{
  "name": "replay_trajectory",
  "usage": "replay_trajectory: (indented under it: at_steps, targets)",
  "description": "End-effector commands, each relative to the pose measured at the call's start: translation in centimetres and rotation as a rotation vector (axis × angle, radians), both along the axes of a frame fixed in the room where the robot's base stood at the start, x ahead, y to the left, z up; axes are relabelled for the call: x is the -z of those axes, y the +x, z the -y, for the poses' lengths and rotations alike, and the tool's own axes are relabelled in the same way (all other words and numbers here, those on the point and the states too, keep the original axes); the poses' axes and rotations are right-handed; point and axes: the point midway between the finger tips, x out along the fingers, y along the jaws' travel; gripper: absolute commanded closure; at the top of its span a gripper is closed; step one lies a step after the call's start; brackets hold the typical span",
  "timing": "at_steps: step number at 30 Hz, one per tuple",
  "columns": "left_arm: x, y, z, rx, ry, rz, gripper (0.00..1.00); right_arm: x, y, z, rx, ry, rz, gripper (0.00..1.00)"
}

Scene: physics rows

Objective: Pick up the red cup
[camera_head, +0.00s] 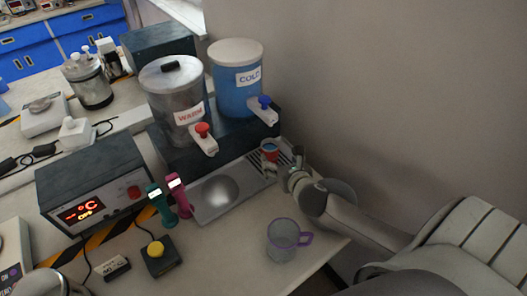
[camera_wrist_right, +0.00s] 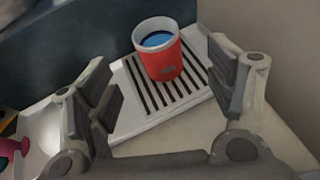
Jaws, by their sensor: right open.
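The red cup (camera_wrist_right: 163,62) stands upright on a slatted drain grate (camera_wrist_right: 150,98) and has blue inside it. In the head view the red cup (camera_head: 268,153) shows small beneath the blue tap of the cold container. My right gripper (camera_head: 293,168) is beside it, partly hiding the grate. In the right wrist view my right gripper (camera_wrist_right: 165,90) is open, with one finger on each side of the picture and the cup beyond and between them. The fingers appear apart from the cup. My left gripper cannot be made out.
A metal WARM container (camera_head: 172,100) and a blue COLD container (camera_head: 237,85) stand behind the sink tray (camera_head: 215,190). A clear purple-rimmed mug (camera_head: 285,240) stands near the counter's front edge. A wall rises close on the right.

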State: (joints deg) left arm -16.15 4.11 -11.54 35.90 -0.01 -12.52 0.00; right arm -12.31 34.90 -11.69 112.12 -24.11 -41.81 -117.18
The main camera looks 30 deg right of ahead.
Motion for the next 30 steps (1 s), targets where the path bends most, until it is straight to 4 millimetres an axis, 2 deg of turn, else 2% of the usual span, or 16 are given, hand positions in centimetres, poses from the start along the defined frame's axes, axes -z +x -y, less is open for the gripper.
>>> replay_trajectory:
  at_steps: [3, 5, 12, 15, 17, 24, 30]
  targets:
    - [0.4, 1.4, 0.0, 0.001, 0.000, 0.018, 0.60, 0.6, 0.4, 0.1, -0.011, -0.019, -0.001, 0.23]
    - [0.3, 1.1, -0.1, 0.001, 0.001, 0.016, 0.60, 0.8, 1.0, 0.3, -0.011, -0.020, 0.000, 0.23]
    - [0.3, -4.0, -1.1, 0.003, 0.016, -0.058, 0.60, 2.0, 4.1, 1.1, -0.009, -0.018, -0.001, 0.23]
    - [0.3, -4.7, -1.3, 0.003, 0.017, -0.068, 0.60, 2.4, 4.8, 1.2, -0.009, -0.017, -0.001, 0.23]
    - [0.2, -4.4, -1.2, 0.003, 0.017, -0.063, 0.60, 2.5, 5.0, 1.2, -0.010, -0.017, 0.000, 0.23]
    - [-0.5, -0.7, -0.9, 0.002, 0.011, -0.007, 0.60, 3.1, 6.9, 1.5, -0.007, -0.015, -0.001, 0.23]
    - [-0.7, -0.7, -0.7, 0.000, 0.009, -0.007, 0.60, 4.1, 9.1, 2.0, -0.008, -0.015, -0.001, 0.23]
